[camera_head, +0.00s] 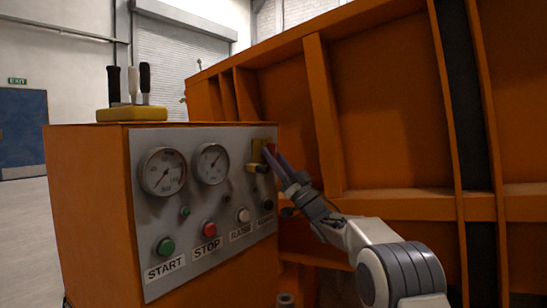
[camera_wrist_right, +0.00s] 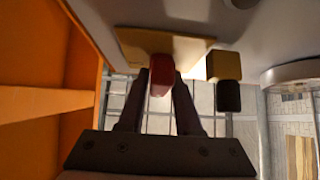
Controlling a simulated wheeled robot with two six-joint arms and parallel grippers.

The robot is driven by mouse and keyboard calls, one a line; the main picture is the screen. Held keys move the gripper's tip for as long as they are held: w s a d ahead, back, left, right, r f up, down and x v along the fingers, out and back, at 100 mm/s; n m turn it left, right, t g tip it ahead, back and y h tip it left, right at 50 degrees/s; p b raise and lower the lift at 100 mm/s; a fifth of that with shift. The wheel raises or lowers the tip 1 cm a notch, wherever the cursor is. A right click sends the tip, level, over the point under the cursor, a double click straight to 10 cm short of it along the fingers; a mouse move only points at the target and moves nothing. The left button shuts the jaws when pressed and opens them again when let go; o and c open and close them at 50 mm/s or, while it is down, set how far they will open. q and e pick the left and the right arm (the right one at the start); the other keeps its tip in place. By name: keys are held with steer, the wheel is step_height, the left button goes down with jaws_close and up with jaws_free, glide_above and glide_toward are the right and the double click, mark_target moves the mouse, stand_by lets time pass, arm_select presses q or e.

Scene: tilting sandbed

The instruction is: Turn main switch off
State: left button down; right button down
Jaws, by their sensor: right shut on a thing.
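The main switch has a red handle (camera_wrist_right: 161,76) on a yellow plate (camera_wrist_right: 128,47) in the right wrist view. In the head view its yellow plate (camera_head: 257,151) is at the upper right corner of the grey control panel (camera_head: 215,245), and the red handle (camera_head: 271,148) is partly hidden. My right gripper (camera_head: 272,157) reaches in from the right and is shut on the red handle. In the right wrist view its two fingers (camera_wrist_right: 161,92) stand on either side of the handle. My left gripper is not in view.
Beside the plate is a yellow block with a black knob (camera_wrist_right: 228,97). The panel also has two round gauges (camera_head: 162,171), a green start button (camera_head: 166,246) and a red stop button (camera_head: 209,229). A yellow lever base (camera_head: 132,114) stands on top. The orange sandbed (camera_head: 385,110) rises behind my right arm.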

steer(key=c, duration=0.7)
jaws_free()
steer(key=b+v, duration=0.1)
steer(key=v, duration=0.9)
steer(key=shift+s+d+f, duration=0.1)
steer(key=shift+f, duration=0.15)
steer(key=shift+h, duration=0.3)
